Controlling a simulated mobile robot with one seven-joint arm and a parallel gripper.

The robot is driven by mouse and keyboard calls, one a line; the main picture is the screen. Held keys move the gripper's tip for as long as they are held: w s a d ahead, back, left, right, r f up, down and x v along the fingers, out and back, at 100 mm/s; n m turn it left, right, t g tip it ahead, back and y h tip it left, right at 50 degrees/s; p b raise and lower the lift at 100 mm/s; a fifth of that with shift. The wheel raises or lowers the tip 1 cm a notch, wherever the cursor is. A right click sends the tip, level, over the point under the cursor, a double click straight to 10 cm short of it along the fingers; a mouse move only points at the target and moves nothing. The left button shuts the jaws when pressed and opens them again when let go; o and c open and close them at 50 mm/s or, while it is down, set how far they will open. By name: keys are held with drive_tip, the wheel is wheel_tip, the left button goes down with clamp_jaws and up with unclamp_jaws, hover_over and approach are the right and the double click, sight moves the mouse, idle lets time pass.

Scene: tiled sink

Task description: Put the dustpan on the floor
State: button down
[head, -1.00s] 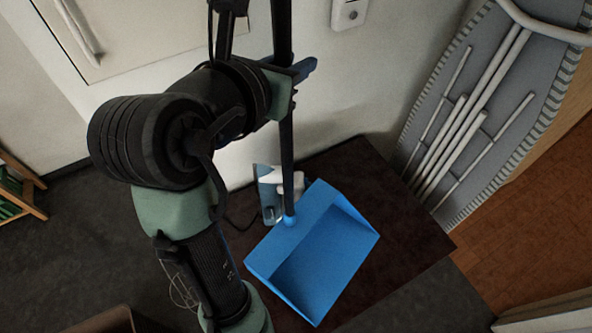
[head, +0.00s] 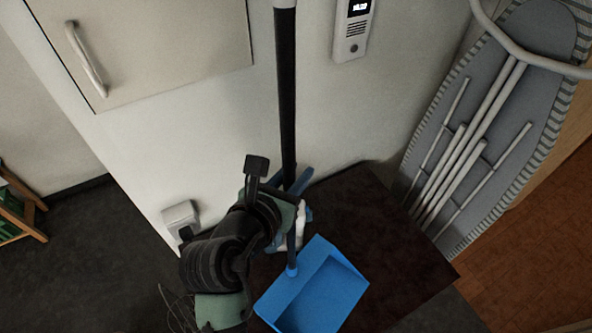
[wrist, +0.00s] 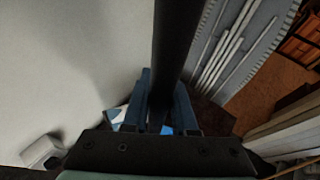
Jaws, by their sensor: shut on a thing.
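The dustpan has a bright blue pan (head: 322,297) and a long, upright black handle (head: 287,100). The pan shows over a dark brown tabletop in the head view; I cannot tell whether it touches it. My gripper (head: 297,186) is shut on the handle, above the pan. In the wrist view, the handle (wrist: 176,45) runs up between my blue fingers (wrist: 160,105), and only small bits of the blue pan show behind them. The floor (head: 75,250) is dark grey at the left.
The dark tabletop (head: 400,250) has a white and blue-grey object, partly hidden behind the handle. A striped ironing board (head: 480,120) leans at the right. A wall panel (head: 353,30), a cabinet (head: 165,40) and a wall socket (head: 181,216) are behind. A wooden rack (head: 18,212) stands far left.

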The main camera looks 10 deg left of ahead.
idle(0.3)
drive_tip(key=c, duration=1)
unclamp_jaws()
drive_tip(key=shift+f, duration=0.1)
drive_tip(key=o, duration=0.3)
